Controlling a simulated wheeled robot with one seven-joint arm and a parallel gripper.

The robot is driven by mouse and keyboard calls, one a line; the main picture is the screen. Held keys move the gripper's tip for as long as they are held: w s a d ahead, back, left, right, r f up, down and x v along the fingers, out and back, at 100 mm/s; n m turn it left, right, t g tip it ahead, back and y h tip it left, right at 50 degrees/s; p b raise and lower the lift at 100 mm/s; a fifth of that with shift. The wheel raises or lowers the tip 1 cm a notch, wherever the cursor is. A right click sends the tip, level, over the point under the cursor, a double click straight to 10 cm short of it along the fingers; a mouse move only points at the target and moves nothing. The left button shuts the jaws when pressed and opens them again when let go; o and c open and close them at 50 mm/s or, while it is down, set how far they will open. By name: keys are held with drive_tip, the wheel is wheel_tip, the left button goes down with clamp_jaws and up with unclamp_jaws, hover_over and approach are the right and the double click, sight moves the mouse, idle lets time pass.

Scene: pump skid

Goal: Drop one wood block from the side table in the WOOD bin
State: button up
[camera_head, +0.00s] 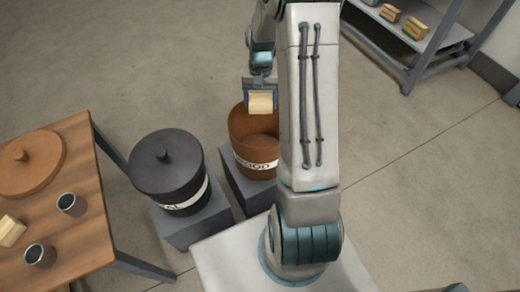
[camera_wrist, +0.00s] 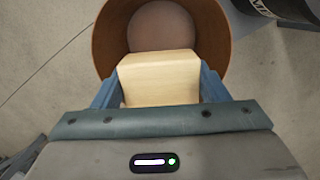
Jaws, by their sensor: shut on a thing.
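My gripper (camera_head: 262,88) is shut on a pale wood block (camera_head: 261,103). In the wrist view the block (camera_wrist: 158,78) sits between the two blue fingers of my gripper (camera_wrist: 159,85). The open brown WOOD bin (camera_head: 239,128) stands on a grey plinth, its label partly hidden by my arm. The held block is above the bin opening in the head view. In the wrist view the bin (camera_wrist: 213,40) lies behind and below the block, and its inside looks empty where it shows. Another wood block (camera_head: 11,231) lies on the side table (camera_head: 85,237) at the left.
A dark bin with its lid on (camera_head: 166,168) stands left of the brown bin.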

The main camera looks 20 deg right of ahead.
drive_tip(key=shift+s+d+f+m+b, duration=0.3)
drive_tip(key=shift+d+f, duration=0.45)
drive_tip(key=shift+f, duration=0.35)
wheel_tip(320, 180, down, 5)
drive_tip(key=b, duration=0.4)
drive_tip(key=shift+f, duration=0.15)
drive_tip(key=o, duration=1)
drive_tip(key=shift+o, duration=0.2)
drive_tip(key=r+p, duration=0.1)
drive_tip(key=r, duration=0.3)
drive_tip(key=w+r+p, duration=0.1)
drive_tip(key=r, duration=0.4)
drive_tip(key=d+r+p, duration=0.1)
drive_tip(key=r, duration=0.3)
drive_tip(key=shift+w+r, duration=0.35)
drive_tip(key=shift+w, duration=0.05)
